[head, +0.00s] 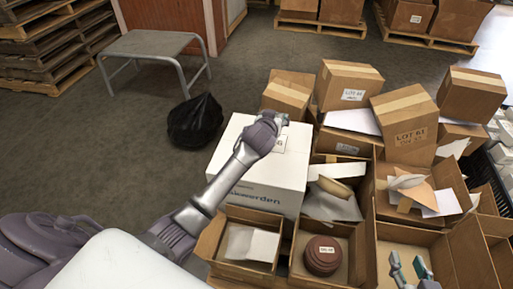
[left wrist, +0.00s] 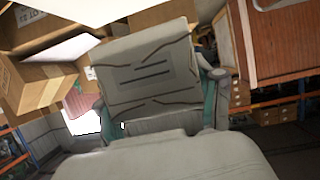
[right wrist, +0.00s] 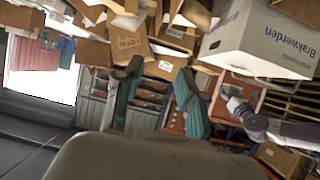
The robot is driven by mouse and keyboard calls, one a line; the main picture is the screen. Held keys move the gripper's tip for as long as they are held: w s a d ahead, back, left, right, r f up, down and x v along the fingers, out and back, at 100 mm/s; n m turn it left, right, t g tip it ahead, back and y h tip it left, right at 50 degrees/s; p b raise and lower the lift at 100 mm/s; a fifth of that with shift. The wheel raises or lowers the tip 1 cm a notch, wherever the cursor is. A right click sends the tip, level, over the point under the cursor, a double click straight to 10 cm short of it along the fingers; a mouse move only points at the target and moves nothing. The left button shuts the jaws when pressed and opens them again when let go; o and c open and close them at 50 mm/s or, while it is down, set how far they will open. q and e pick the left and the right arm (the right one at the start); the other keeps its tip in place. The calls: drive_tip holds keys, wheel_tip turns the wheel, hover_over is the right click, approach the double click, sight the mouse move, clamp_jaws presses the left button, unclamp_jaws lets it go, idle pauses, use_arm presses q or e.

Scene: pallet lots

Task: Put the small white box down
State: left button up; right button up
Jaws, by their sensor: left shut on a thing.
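My left gripper (head: 270,122) is above the top of a large white carton printed "Brakwerden" (head: 262,188), its arm reaching in from the left. In the left wrist view its fingers (left wrist: 163,115) are shut on a pale, flat-faced box (left wrist: 150,75) with dark printed lines, which looks like the small white box. In the head view my gripper mostly hides that box, and I cannot tell whether it touches the carton. My right gripper (head: 410,268) is open and empty at the lower right; its fingers also stand apart in the right wrist view (right wrist: 158,90).
Open cartons stand in front and to the right; one holds a brown round tin (head: 322,255), another white pieces (head: 250,245). Closed brown boxes (head: 345,85) rise behind. A black bag (head: 195,121) and grey table (head: 150,44) stand left, with bare floor (head: 110,150) around them.

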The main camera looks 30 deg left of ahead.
use_arm(q)
drive_tip(key=s+a+f, duration=0.1)
drive_tip(key=s, duration=0.1)
drive_tip(key=s+a+f+b, duration=0.1)
drive_tip(key=s+f, duration=0.1)
drive_tip(key=s+a+f, duration=0.2)
drive_tip(key=s, duration=0.1)
drive_tip(key=shift+b, duration=0.3)
drive_tip(key=shift+f, duration=0.3)
wheel_tip(320, 180, down, 3)
drive_tip(key=shift+b, duration=0.9)
use_arm(e)
wheel_tip(320, 180, up, 14)
drive_tip(key=w+a+t+y, duration=0.1)
drive_tip(key=a+t+y, duration=0.1)
drive_tip(key=t, duration=0.7)
drive_tip(key=shift+w+a+r+n+y, duration=0.25)
drive_tip(key=shift+w+a+n+y, duration=0.1)
drive_tip(key=shift+y, duration=0.35)
use_arm(q)
drive_tip(key=shift+f, duration=0.15)
use_arm(e)
drive_tip(key=shift+s+t, duration=0.1)
drive_tip(key=shift+t, duration=0.2)
use_arm(q)
drive_tip(key=o, duration=1.4)
drive_tip(key=shift+c, duration=0.2)
